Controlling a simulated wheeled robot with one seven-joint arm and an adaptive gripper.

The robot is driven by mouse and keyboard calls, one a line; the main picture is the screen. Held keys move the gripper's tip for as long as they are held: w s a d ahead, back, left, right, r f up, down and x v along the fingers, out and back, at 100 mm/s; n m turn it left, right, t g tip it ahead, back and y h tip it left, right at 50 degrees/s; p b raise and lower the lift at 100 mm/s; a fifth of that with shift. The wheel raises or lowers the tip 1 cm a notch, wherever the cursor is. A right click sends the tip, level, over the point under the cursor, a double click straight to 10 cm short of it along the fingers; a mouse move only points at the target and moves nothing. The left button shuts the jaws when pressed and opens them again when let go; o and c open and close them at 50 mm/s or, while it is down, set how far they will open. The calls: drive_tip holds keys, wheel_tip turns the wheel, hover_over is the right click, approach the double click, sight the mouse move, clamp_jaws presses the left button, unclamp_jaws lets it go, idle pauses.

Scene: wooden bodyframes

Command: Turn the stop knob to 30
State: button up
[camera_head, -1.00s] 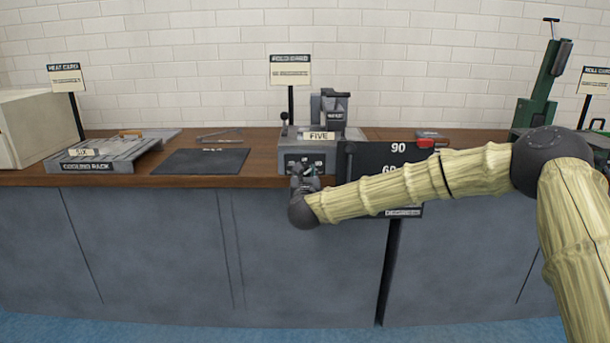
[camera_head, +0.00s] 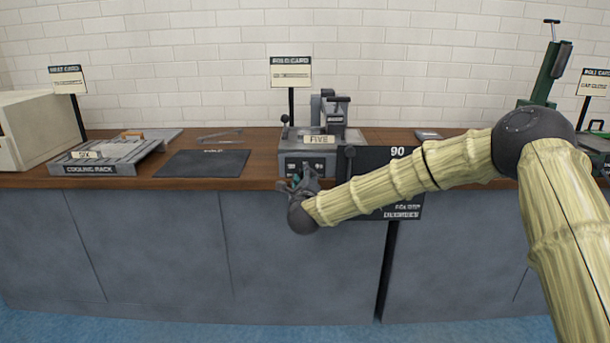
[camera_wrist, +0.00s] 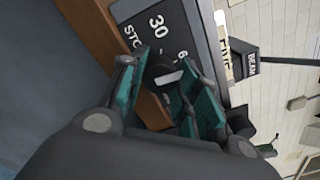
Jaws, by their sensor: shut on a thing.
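The stop knob (camera_wrist: 163,72) is a dark round knob with a light pointer bar, on a dark panel marked "STOP", "30" and a partly hidden number. In the wrist view it sits between the teal-padded fingers of my gripper (camera_wrist: 160,88), which are shut on it. The light bar lies tilted in the picture; its exact setting cannot be told. In the head view my gripper (camera_head: 304,180) is at the front panel of the grey machine (camera_head: 312,140) labelled "FIVE", and hides the knob there.
A black board (camera_head: 375,160) marked 90 stands right of the machine, behind my arm. A dark mat (camera_head: 203,163) and a cooling rack (camera_head: 100,160) lie on the wooden counter to the left. A green machine (camera_head: 545,85) stands at the right. A sign card (camera_head: 291,72) rises behind the machine.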

drive_tip(key=n+p, duration=0.5)
drive_tip(key=n, duration=0.8)
drive_tip(key=shift+p, duration=0.3)
drive_tip(key=shift+f, duration=0.15)
drive_tip(key=o, duration=1)
drive_tip(key=shift+a, duration=0.1)
drive_tip(key=shift+s, duration=0.1)
drive_tip(key=s, duration=1.1)
drive_tip(key=shift+s, duration=0.4)
